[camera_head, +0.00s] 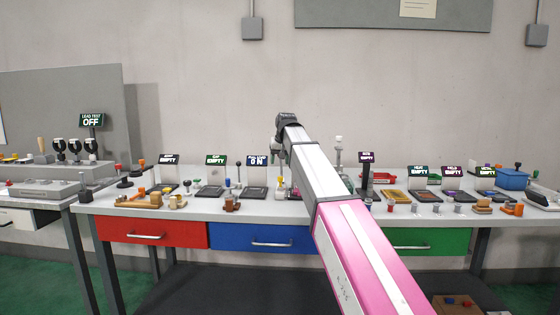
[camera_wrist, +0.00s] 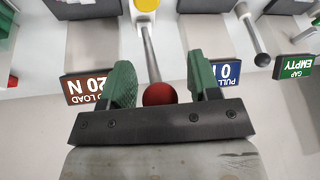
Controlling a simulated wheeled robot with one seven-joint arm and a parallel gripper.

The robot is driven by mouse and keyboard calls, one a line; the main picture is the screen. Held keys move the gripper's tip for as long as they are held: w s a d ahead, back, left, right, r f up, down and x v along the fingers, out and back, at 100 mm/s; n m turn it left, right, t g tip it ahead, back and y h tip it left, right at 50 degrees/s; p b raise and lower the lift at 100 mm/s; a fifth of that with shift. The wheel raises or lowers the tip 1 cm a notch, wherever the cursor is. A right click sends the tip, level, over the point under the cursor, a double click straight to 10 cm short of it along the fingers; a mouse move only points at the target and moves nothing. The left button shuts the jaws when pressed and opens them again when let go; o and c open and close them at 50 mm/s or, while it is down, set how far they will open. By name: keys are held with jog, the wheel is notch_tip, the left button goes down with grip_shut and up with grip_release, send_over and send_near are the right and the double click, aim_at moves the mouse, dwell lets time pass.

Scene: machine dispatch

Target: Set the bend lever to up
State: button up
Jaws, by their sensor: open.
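A lever with a red ball knob (camera_wrist: 160,94) and a metal shaft rises from a yellow hub (camera_wrist: 146,6) in the wrist view. My gripper (camera_wrist: 163,78) is open, with one green finger pad on each side of the red knob. I cannot tell whether either pad touches it. In the head view my arm hides most of this spot.
A black-knobbed lever (camera_wrist: 262,59) stands to the right in the wrist view, by the green GAP EMPTY sign (camera_wrist: 296,68). The bench (camera_head: 100,205) carries several signs, trays and small parts. A blue bin (camera_head: 512,178) stands at its right.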

jog(key=shift+c, duration=0.3)
grip_shut()
jog(key=shift+w+r, duration=0.15)
jog(key=shift+w, duration=0.1)
jog(key=shift+w+r, duration=0.3)
jog(key=shift+w, duration=0.45)
jog(key=shift+w+r, duration=0.3)
jog(key=shift+w, duration=0.4)
jog(key=shift+w+d+r, duration=0.1)
jog(key=shift+w+r, duration=0.05)
jog(key=shift+w, duration=0.8)
jog(key=shift+w+r, duration=0.1)
jog(key=shift+w, duration=0.8)
